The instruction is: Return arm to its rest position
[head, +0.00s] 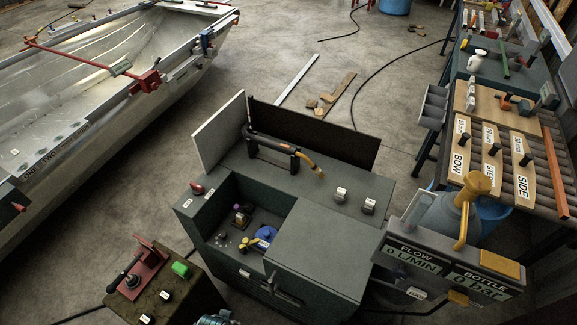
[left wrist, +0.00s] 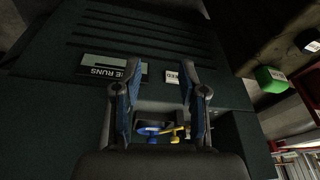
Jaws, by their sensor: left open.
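My left gripper (left wrist: 160,78) shows in the left wrist view with its two blue-padded fingers spread apart. Nothing is held between them. Beyond them is the dark face of the green machine (left wrist: 135,50), with upside-down labels on it. Blue and yellow parts in an opening of the machine show low between the fingers. In the head view the same machine (head: 330,245) stands at the middle, with its open compartment at the left. I cannot make out my left gripper in the head view. My right gripper is in neither view.
A box with a red clamp (head: 140,270) and green block (head: 180,269) stands left of the machine. The aluminium hull (head: 95,75) fills the upper left. A flow meter panel (head: 445,268) and a rack of labelled rods (head: 515,165) are at right. Floor behind the machine holds offcuts and cables.

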